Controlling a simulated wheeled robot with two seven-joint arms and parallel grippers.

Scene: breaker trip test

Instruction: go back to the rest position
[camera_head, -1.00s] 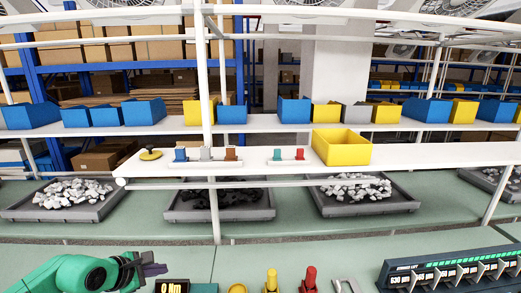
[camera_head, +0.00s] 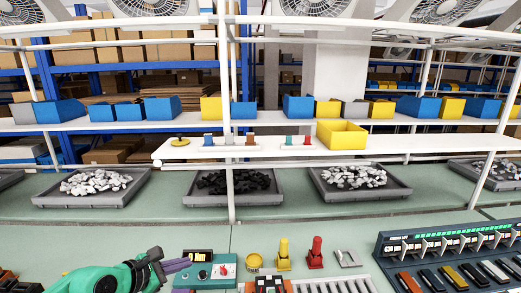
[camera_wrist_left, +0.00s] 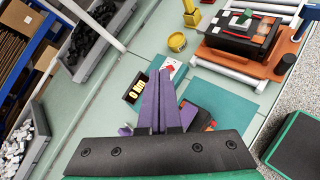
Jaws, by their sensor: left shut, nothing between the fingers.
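My left gripper (camera_head: 176,265) is low in the head view, its arm coming in from the left. Its purple fingers are together and empty; they also show in the wrist view (camera_wrist_left: 157,100). My right gripper is in neither view.
A yellow post (camera_head: 283,256), a red post (camera_head: 315,254) and a yellow ring-shaped cup (camera_head: 254,262) stand right of the tester. A black-and-orange unit (camera_wrist_left: 240,35) is by white rollers. A row of breakers (camera_head: 450,262) fills the right. Grey trays (camera_head: 95,199) lie behind, under a white shelf (camera_head: 390,146).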

